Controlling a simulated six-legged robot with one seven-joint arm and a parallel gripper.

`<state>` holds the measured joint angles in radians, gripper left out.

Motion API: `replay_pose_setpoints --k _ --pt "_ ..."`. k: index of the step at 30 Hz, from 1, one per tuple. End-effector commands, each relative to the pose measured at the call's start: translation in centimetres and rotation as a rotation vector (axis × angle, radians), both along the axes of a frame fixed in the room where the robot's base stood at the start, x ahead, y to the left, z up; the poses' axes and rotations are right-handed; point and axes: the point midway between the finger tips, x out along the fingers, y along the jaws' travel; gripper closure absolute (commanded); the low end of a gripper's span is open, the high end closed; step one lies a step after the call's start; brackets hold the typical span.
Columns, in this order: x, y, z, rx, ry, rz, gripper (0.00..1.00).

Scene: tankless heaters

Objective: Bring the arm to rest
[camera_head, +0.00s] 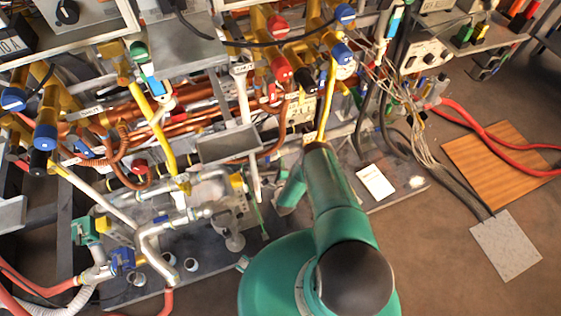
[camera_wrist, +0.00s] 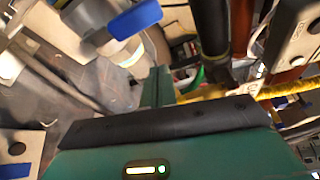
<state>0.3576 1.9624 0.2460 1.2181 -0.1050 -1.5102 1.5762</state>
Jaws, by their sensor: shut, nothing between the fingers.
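My arm (camera_head: 335,195) is green with a dark rounded joint, and it stretches from the bottom middle toward the heater rig. Its far links fold close to the pipes, and my gripper cannot be made out clearly in the head view. In the wrist view my gripper (camera_wrist: 158,86) shows as narrow green fingers beyond a black bar and a green housing with a lit green light. It is shut and empty. A blue valve handle (camera_wrist: 134,20) is close to the fingers, up and to the left. I cannot tell whether anything touches them.
Copper pipes (camera_head: 185,118), yellow pipes and valves with red and blue caps crowd the rig (camera_head: 228,145) ahead. White pipes (camera_head: 155,240) and a grey base plate (camera_head: 205,275) are at left. Loose cables (camera_head: 410,110) hang at right. Brown floor (camera_head: 430,255) is open at lower right.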

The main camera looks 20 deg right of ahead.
Motion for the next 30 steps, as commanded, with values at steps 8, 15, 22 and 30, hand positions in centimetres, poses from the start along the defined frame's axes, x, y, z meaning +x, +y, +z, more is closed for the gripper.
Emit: replay_pose_setpoints --k 8,15,22,30 --pt "-5.0 2.2 0.0 0.000 0.001 0.000 1.00" --pt "-7.3 3.0 0.1 0.000 -0.001 0.000 1.00" --pt "-7.4 3.0 0.1 -0.001 -0.002 0.000 1.00" --pt "-7.6 2.9 0.1 -0.001 -0.002 0.000 1.00"
